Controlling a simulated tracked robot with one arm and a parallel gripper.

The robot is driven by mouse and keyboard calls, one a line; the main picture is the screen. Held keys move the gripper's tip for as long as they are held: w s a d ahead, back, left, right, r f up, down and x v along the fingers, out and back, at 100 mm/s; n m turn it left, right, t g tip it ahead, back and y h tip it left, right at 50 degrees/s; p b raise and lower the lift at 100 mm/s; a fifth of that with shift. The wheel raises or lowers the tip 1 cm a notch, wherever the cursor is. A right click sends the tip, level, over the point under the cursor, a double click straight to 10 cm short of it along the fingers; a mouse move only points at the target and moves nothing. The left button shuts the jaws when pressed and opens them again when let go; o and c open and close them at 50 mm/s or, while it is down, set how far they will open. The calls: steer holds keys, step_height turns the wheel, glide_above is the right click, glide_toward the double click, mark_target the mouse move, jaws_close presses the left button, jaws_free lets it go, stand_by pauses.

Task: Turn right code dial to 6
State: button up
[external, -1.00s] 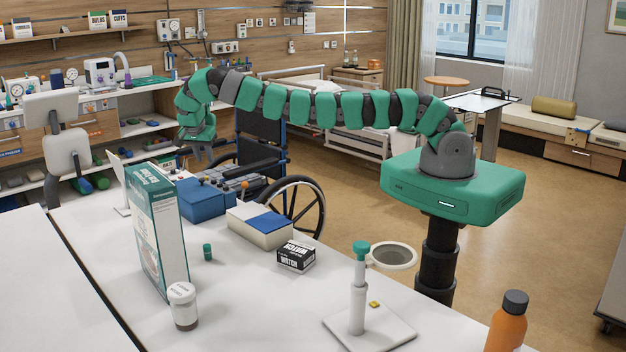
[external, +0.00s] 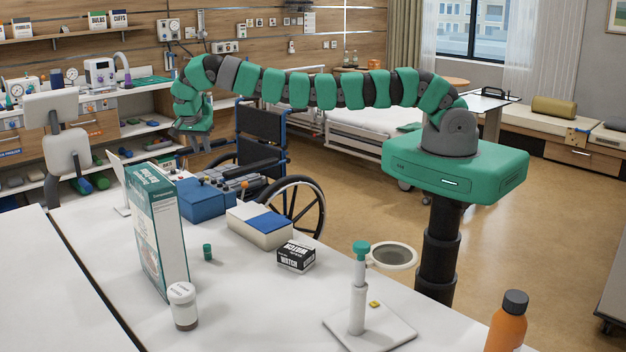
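My gripper (external: 198,146) hangs pointing down from the green arm, at the far end of the white table. In the picture it is above the blue box (external: 206,204) and the grey device with small coloured parts beside it (external: 238,182). It appears apart from both. Its fingers are small and dark, and their opening is unclear. I cannot make out any code dial or its digits at this distance. Small knob-like parts show on top of the blue box, too small to identify.
A wheelchair (external: 298,200) stands behind the table.

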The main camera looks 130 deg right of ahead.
steer(key=m+t+y+b, duration=0.3)
steer(key=m+b, duration=0.8)
steer(key=m, duration=2.5)
glide_above(214, 182)
step_height(214, 182, down, 4)
steer(key=f+t, duration=0.1)
steer(key=shift+h, duration=0.3)
steer(key=shift+s+d+f+p, duration=0.1)
steer(key=shift+d+f+p, duration=0.1)
steer(key=shift+f, duration=1.05)
steer(key=shift+s+d+f+p, duration=0.1)
steer(key=shift+f+p, duration=0.05)
steer(key=shift+f, duration=1.15)
steer(key=shift+d+f+p, duration=0.15)
steer(key=shift+f+p, duration=0.05)
steer(key=shift+f, duration=1.05)
